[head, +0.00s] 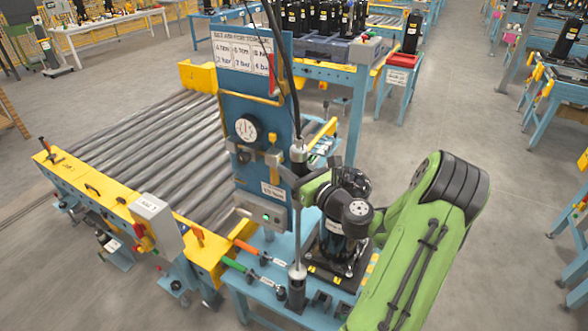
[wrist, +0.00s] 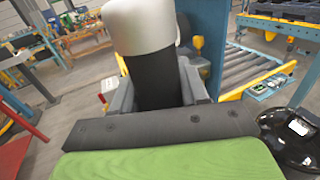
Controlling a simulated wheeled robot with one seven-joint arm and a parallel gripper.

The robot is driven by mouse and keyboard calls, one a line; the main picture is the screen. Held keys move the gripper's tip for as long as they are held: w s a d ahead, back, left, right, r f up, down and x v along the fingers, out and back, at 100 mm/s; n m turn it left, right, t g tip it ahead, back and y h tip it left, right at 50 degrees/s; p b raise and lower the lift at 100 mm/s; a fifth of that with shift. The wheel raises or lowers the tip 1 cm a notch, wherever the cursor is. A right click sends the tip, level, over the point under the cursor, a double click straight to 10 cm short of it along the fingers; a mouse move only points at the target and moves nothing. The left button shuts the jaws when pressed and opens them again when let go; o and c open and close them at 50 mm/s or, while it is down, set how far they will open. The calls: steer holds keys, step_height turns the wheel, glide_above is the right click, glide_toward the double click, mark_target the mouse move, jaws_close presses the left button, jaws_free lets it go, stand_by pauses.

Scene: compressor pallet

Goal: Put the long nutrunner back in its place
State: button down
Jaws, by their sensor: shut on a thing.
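The long nutrunner (head: 298,152) stands upright in front of the blue panel, with a cable rising from its silver-and-black top. Its thin shaft runs down to a silver end just above or in a black cup (head: 296,294) on the blue bench; I cannot tell whether it is seated. My gripper (head: 297,178) comes from the right and is shut on the nutrunner's upper body. In the wrist view, the nutrunner's black grip and pale silver top (wrist: 145,55) rise between the grey jaws (wrist: 155,92). The contact faces are partly hidden.
The blue panel (head: 262,100) with a gauge stands close behind the nutrunner. A black compressor (head: 335,245) sits right of the shaft, under my arm. Orange-handled (head: 247,247) and green-handled (head: 234,265) wrenches lie left of the cup. A roller conveyor (head: 150,140) fills the left.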

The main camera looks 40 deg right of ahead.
steer(key=shift+f+b, duration=2.3)
steer(key=shift+f, duration=0.65)
stand_by(0.7)
steer(key=shift+c, duration=2.4)
jaws_free()
steer(key=shift+s+f, duration=0.1)
steer(key=shift+f, duration=0.1)
steer(key=s+b, duration=0.5)
steer(key=s, duration=1)
steer(key=shift+s+a+b, duration=0.25)
steer(key=shift+a+b, duration=0.05)
steer(key=shift+a, duration=0.15)
steer(key=shift+r, duration=0.1)
